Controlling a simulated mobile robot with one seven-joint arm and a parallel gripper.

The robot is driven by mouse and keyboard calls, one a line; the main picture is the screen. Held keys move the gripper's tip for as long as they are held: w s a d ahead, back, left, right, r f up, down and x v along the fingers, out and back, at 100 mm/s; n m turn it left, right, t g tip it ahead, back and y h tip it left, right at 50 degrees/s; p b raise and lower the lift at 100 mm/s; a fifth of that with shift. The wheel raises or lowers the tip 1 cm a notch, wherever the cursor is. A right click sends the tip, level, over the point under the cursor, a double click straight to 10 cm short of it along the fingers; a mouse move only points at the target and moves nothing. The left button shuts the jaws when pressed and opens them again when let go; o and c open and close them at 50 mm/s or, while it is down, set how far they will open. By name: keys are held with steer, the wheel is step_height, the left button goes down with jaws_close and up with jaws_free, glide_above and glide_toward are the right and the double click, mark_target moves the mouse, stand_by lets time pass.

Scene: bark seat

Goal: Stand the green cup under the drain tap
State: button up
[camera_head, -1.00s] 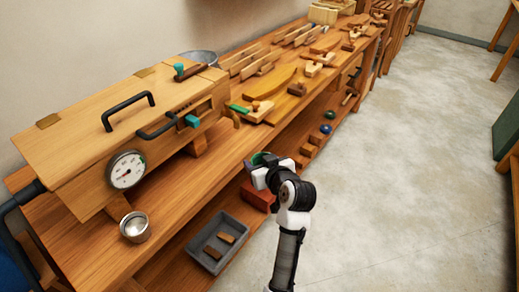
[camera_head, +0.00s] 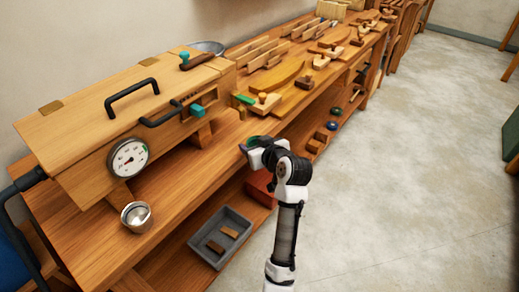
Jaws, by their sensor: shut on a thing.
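My gripper (camera_head: 257,146) is at the bench's front edge, to the right of the wooden box. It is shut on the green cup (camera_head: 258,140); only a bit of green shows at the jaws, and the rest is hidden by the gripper. The tilt of the cup cannot be told. A tap with a teal handle (camera_head: 197,110) is on the box's front, left of and above my gripper in the picture. The cup is apart from this tap.
The wooden box (camera_head: 80,125) has black handles and a round dial (camera_head: 129,157). A metal cup (camera_head: 136,216) stands below the dial. A grey tray (camera_head: 235,218) sits on the lower shelf. Wooden tools and a green-handled tool (camera_head: 244,99) lie on the bench. The bench below the tap looks clear.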

mark_target(242, 134)
steer(key=shift+w+a+f, duration=0.25)
steer(key=shift+w+f, duration=0.15)
steer(key=shift+w+a+b, duration=0.15)
steer(key=shift+w+a, duration=0.6)
steer(key=shift+w, duration=0.7)
steer(key=shift+w+a+b, duration=0.1)
steer(key=shift+w+a, duration=0.65)
steer(key=shift+w, duration=0.75)
steer(key=shift+w+a+b, duration=0.15)
steer(key=shift+w+a, duration=0.6)
steer(key=shift+w, duration=0.7)
steer(key=shift+f, duration=0.4)
steer(key=o, duration=1.1)
